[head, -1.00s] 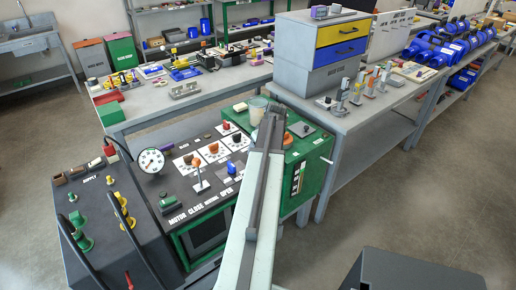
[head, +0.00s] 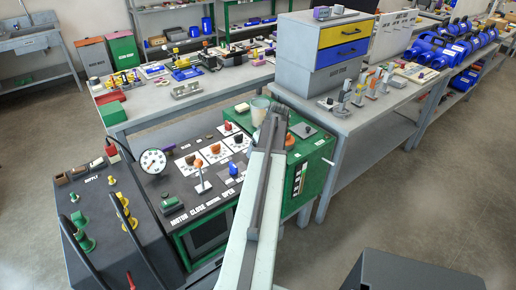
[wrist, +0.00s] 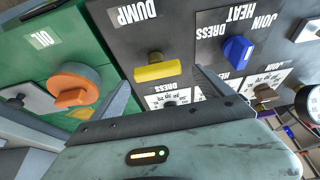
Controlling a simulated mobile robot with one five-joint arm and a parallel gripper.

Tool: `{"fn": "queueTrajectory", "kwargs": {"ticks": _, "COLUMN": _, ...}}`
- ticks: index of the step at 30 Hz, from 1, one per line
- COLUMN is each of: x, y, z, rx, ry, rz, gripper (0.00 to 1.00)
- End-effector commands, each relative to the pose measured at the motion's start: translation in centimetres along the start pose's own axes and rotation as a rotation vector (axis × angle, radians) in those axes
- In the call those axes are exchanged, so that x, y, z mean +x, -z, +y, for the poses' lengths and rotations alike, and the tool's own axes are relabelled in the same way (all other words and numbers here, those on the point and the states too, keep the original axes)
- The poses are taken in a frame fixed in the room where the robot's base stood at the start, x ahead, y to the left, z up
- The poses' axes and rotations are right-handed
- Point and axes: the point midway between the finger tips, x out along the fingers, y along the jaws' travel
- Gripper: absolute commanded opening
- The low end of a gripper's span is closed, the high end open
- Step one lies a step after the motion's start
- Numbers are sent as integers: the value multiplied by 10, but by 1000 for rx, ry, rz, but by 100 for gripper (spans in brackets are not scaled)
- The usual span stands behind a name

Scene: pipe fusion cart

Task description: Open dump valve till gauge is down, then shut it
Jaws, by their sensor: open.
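The dump valve (wrist: 158,69) has a yellow bar handle beside the word DUMP in the wrist view. The handle lies nearly crosswise there. My gripper (wrist: 162,78) is open, with one finger on each side of the handle; I cannot tell whether they touch it. In the head view my gripper (head: 274,118) is over the right part of the console, and my arm hides the dump valve. The pressure gauge (head: 153,161) is a round white dial at the console's left; its needle is too small to read. Part of a dial (wrist: 308,102) shows at the wrist view's right edge.
An orange OIL knob (wrist: 72,89) is left of the dump handle, and a blue knob (wrist: 237,50) is to its right. A lever (head: 202,185) stands up on the console. A grey bench (head: 345,123) with drawers stands at the right.

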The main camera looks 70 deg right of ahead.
Motion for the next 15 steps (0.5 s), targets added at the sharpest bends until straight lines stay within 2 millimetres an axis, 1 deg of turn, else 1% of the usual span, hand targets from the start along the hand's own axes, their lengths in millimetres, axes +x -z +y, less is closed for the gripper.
{"fn": "queueTrajectory", "kwargs": {"ticks": 1, "x": -12, "y": 2, "z": 0, "rx": 1, "ry": 0, "rz": 0, "gripper": 90}}
{"fn": "queueTrajectory", "kwargs": {"ticks": 9, "x": -64, "y": 7, "z": -3, "rx": 0, "ry": 0, "rz": -1, "gripper": 90}}
{"fn": "queueTrajectory", "kwargs": {"ticks": 12, "x": -76, "y": 8, "z": -3, "rx": -1, "ry": 1, "rz": -2, "gripper": 90}}
{"fn": "queueTrajectory", "kwargs": {"ticks": 15, "x": -79, "y": 9, "z": -3, "rx": -2, "ry": 1, "rz": -4, "gripper": 90}}
